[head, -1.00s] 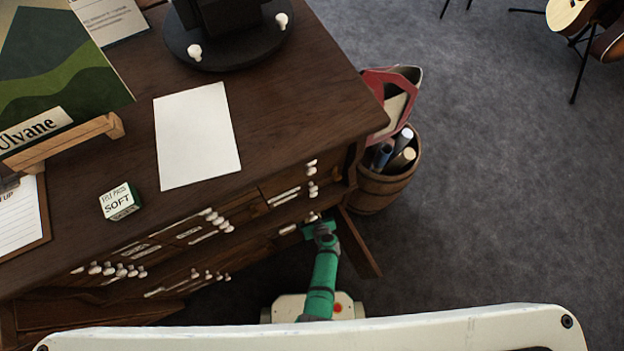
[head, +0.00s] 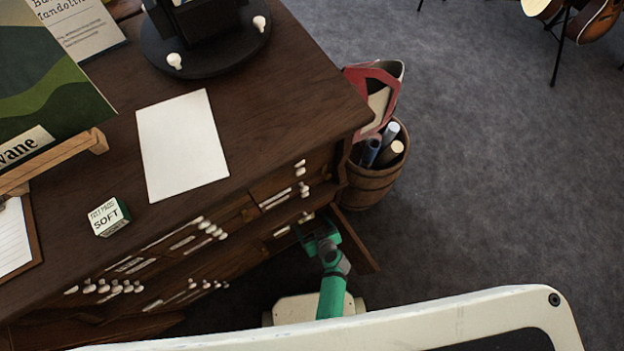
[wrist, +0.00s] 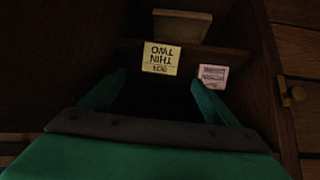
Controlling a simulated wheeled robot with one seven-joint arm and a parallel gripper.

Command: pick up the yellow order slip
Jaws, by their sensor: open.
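In the head view my gripper (head: 320,238) is at the open cabinet at the right end of the wooden counter (head: 285,95). The slip is hidden in the head view.
A pink slip (wrist: 212,77) stands right of the yellow one, close to my right finger. Wooden walls enclose the compartment, and an open door (head: 354,240) stands beside my gripper. A barrel of rolls (head: 372,185) is by the counter.

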